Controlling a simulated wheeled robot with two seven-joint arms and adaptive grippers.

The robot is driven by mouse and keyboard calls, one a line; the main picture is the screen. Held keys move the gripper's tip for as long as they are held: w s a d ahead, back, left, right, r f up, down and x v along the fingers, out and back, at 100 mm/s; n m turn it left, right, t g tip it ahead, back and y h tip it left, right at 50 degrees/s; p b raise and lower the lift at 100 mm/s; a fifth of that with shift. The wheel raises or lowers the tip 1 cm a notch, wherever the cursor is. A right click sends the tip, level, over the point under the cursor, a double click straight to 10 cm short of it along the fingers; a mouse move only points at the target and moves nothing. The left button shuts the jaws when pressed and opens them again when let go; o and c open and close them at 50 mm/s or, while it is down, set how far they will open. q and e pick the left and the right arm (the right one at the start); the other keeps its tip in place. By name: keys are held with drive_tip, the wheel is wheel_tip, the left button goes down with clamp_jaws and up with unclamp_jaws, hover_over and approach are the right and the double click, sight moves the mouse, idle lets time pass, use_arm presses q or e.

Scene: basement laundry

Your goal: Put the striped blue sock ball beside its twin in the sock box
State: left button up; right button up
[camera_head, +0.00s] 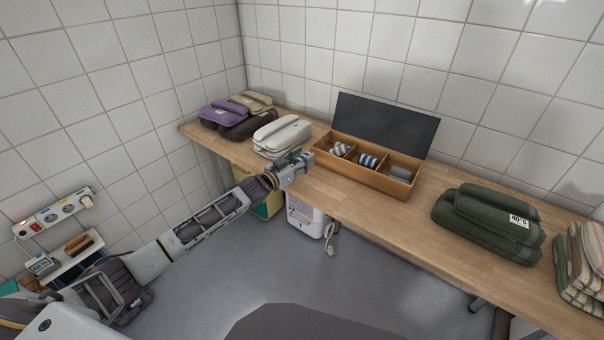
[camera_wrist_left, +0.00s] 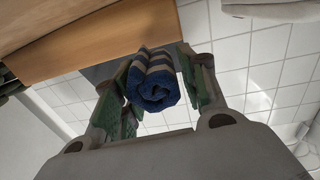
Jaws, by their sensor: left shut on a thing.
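My left gripper (camera_head: 304,160) is shut on the striped blue sock ball, a rolled blue and pale-striped bundle (camera_wrist_left: 153,85) seen between the green-padded fingers in the left wrist view. In the head view the gripper is at the table's front edge, just left of the sock box (camera_head: 362,181), and the held ball is mostly hidden. The open wooden box has three compartments. A grey-and-white striped ball (camera_head: 340,149) lies in the left one, the blue-and-white striped twin (camera_head: 368,161) in the middle one, and a plain grey bundle (camera_head: 401,173) in the right one. My right gripper is not in view.
The box's dark panel (camera_head: 386,124) stands upright behind it. White folded towels (camera_head: 281,135) lie left of the box; purple (camera_head: 222,112), brown and beige bundles are farther left. Green towels (camera_head: 488,222) and striped cloths (camera_head: 582,266) lie right. The wooden tabletop (camera_head: 385,222) before the box is clear.

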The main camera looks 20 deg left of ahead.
sight(302, 178)
use_arm(q)
drive_tip(key=shift+f, duration=0.9)
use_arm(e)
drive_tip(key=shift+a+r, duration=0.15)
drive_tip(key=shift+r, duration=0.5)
use_arm(q)
drive_tip(key=shift+f+b, duration=0.35)
drive_tip(key=shift+f, duration=1.5)
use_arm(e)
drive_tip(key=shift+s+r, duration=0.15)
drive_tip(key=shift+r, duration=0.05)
